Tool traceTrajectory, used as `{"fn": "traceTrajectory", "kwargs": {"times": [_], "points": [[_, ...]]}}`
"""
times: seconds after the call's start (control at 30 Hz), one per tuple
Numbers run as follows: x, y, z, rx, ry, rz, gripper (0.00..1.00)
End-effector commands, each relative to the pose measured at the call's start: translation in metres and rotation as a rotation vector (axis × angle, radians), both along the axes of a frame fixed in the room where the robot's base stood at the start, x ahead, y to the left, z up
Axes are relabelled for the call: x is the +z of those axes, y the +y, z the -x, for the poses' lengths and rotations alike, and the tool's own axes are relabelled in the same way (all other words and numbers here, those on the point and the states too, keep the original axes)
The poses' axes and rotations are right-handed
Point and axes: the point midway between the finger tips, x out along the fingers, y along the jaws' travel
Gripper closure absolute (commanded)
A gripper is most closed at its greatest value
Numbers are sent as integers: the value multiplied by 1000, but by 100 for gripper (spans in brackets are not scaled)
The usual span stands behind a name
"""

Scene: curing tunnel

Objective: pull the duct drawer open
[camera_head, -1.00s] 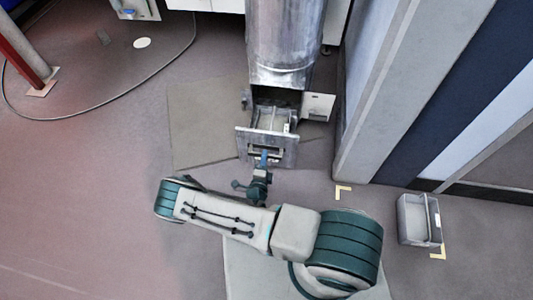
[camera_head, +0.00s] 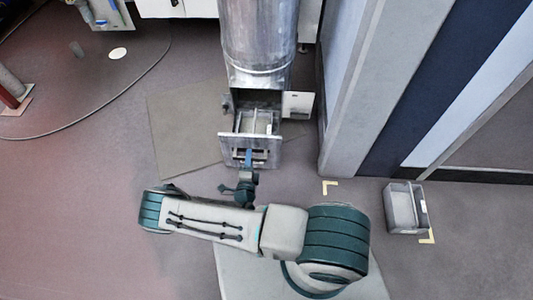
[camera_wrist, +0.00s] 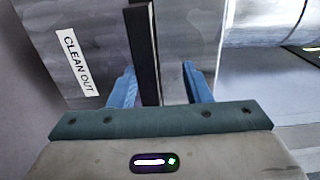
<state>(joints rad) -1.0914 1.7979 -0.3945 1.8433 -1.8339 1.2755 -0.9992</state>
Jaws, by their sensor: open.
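The duct drawer (camera_head: 270,144) stands partly out of the foot of the metal duct (camera_head: 256,45), and its inside shows from above. In the wrist view its front (camera_wrist: 85,25) carries a "CLEAN OUT" label (camera_wrist: 76,62). A dark upright handle bar (camera_wrist: 145,52) stands out from that front. My gripper (camera_wrist: 160,80) is open at the drawer front, with one blue finger on each side of the bar. Gaps show on both sides, wider on the right. In the head view my gripper (camera_head: 248,158) is at the front's lower middle.
A small open door flap (camera_head: 298,104) sticks out right of the duct foot. A tall grey panel (camera_head: 350,100) rises to the right. A grey bin (camera_head: 404,208) stands on the floor at right. A cable (camera_head: 135,85) crosses the floor at left. The floor at lower left is clear.

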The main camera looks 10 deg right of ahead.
Motion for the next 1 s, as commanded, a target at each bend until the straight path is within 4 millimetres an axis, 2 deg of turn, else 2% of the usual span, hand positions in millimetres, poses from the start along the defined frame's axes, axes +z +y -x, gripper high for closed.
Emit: {"fn": "traceTrajectory", "kwargs": {"times": [0.03, 0.1, 0.2, 0.23, 0.5, 0.63, 0.77, 0.8, 0.83, 0.87, 1.0], "points": [[16, 1, 0, 1, -5, 2, 58], [33, 1, -1, 2, -5, 3, 55], [47, -20, 7, -1, -9, 11, 24], [52, -27, 10, -3, -11, 13, 18], [86, -87, 31, -20, -10, 18, 18], [97, -104, 38, -20, -11, 19, 18], [103, -114, 42, -18, -11, 18, 18], [104, -115, 43, -16, -11, 16, 26], [105, -115, 43, -15, -11, 16, 48], [104, -115, 44, -13, -10, 15, 58], [101, -109, 44, -1, -7, 8, 58]]}}
